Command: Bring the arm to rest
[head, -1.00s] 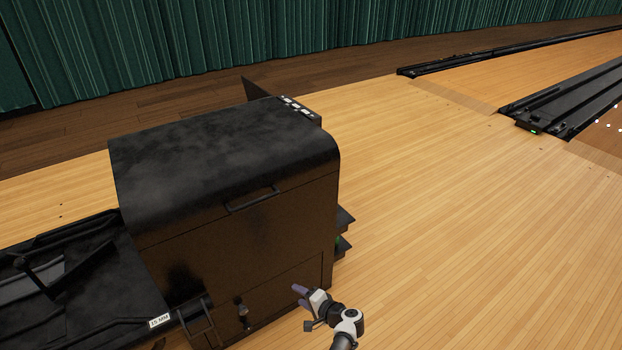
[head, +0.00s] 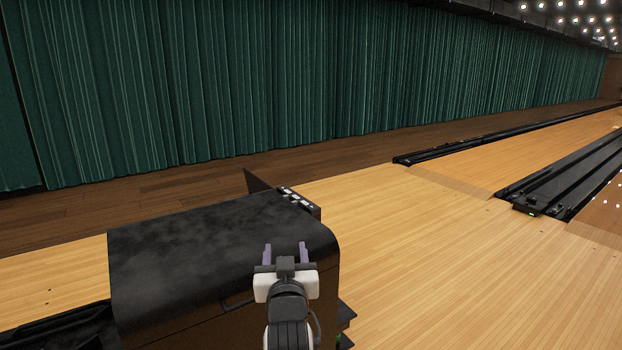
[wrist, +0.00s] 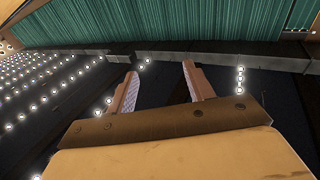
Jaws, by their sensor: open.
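My gripper (head: 286,250) is raised in front of the black ball return machine (head: 190,255) in the head view, its fingers pointing up and overlapping the machine's top. The two purple-grey fingers stand apart with nothing between them. In the wrist view the gripper (wrist: 160,85) also shows its fingers spread and empty. That view looks toward a dark ceiling with rows of lights and a green curtain (wrist: 170,25).
The machine's upper right corner carries a small button panel (head: 299,199). Pale wooden lane floor (head: 430,270) lies open to the right. Black lane dividers (head: 560,185) run at the far right. A green curtain (head: 250,80) spans the back.

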